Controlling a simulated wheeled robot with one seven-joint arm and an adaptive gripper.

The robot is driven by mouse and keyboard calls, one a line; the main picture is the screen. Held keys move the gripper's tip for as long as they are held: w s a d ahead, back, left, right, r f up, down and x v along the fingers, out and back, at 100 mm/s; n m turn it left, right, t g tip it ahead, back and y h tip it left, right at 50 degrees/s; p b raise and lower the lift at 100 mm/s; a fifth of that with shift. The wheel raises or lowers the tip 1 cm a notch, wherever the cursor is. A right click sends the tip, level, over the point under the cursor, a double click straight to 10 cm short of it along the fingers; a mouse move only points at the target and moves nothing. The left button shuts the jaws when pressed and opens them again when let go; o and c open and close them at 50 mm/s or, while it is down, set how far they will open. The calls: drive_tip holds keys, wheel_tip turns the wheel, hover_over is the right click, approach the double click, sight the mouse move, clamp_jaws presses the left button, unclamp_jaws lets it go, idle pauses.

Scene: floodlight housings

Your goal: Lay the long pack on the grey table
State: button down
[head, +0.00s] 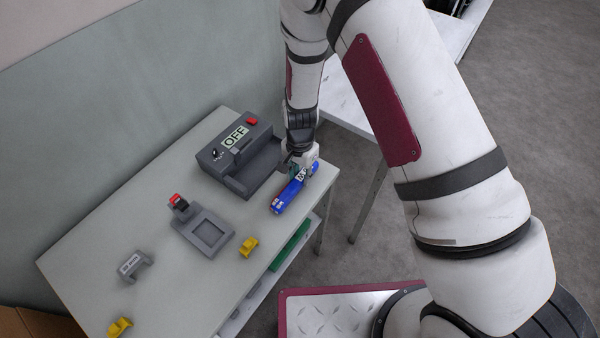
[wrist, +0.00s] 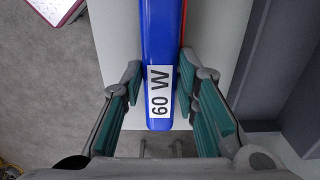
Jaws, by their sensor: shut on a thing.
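The long pack (head: 287,197) is a blue bar with a white "60 W" label, which reads clearly in the wrist view (wrist: 160,40). My gripper (head: 302,166) is shut on the pack near its labelled end, one finger on each side, as the wrist view (wrist: 160,85) shows. The pack is over the right end of the grey table (head: 110,225), close to its front edge. I cannot tell whether its underside touches the tabletop. A red strip (wrist: 183,40) shows along one side of it.
A dark grey tester (head: 238,150) with an "OFF" display stands just left of the pack. A grey cradle (head: 208,230) with a red-topped part, yellow pieces (head: 249,246) and a small grey bracket (head: 134,265) are farther left. A green bar (head: 290,245) lies on the lower shelf.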

idle(0.3)
drive_tip(key=c, duration=1.2)
unclamp_jaws()
wheel_tip(320, 180, up, 12)
drive_tip(key=shift+f, duration=0.1)
